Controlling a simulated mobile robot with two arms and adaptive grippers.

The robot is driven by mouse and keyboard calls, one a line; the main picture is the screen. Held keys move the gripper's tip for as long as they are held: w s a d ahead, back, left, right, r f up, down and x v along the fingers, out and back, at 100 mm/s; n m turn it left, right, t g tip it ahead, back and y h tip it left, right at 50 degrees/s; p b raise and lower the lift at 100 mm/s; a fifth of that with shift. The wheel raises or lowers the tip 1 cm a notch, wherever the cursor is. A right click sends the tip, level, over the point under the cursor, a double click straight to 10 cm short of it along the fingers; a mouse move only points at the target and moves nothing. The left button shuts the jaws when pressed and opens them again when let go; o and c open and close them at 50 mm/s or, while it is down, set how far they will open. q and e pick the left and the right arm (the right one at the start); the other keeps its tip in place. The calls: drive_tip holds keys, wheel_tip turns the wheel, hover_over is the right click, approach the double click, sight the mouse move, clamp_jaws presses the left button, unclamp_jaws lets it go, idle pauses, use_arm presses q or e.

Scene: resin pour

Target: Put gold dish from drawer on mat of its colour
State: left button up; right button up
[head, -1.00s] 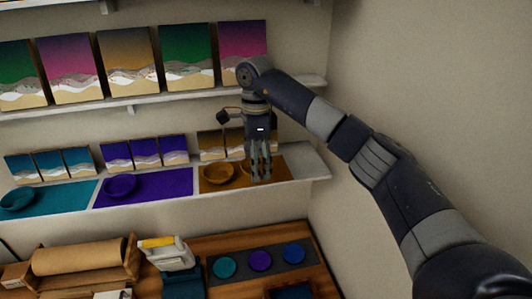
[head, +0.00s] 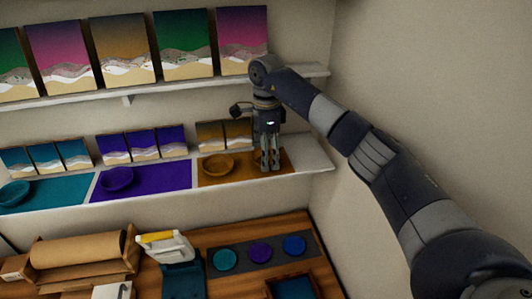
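A shallow round gold dish (head: 217,165) rests on the left part of the gold-brown mat (head: 243,175), on the middle shelf. My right gripper (head: 270,168) points down over the right part of this mat, to the right of that dish. Its fingertips are low, at or just above the mat, and the fingers look close together. Whether they hold anything is too small to tell, and they hide part of the mat. My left gripper is not in view.
A teal mat with a teal dish (head: 14,194) and a purple mat with a purple dish (head: 117,179) lie to the left. Small pictures stand behind the mats. The shelf's right end (head: 310,155) is bare. Below is a wooden bench (head: 205,238) with three coloured discs.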

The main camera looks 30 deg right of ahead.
drive_tip(key=shift+f, duration=0.15)
drive_tip(key=o, duration=0.7)
drive_tip(key=shift+w+d+f, duration=0.1)
drive_tip(key=shift+d+f, duration=0.05)
drive_tip(key=o, duration=0.4)
drive_tip(key=shift+w+d, duration=0.1)
drive_tip(key=shift+r, duration=0.35)
drive_tip(key=shift+r+b, duration=0.4)
drive_tip(key=shift+b, duration=0.1)
wheel_tip(320, 180, up, 6)
drive_tip(key=shift+f+b, duration=0.15)
drive_tip(key=shift+b, duration=1)
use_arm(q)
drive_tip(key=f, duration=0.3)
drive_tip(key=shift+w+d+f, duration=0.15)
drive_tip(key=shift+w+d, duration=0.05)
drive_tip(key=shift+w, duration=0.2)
use_arm(e)
drive_tip(key=shift+r, duration=0.35)
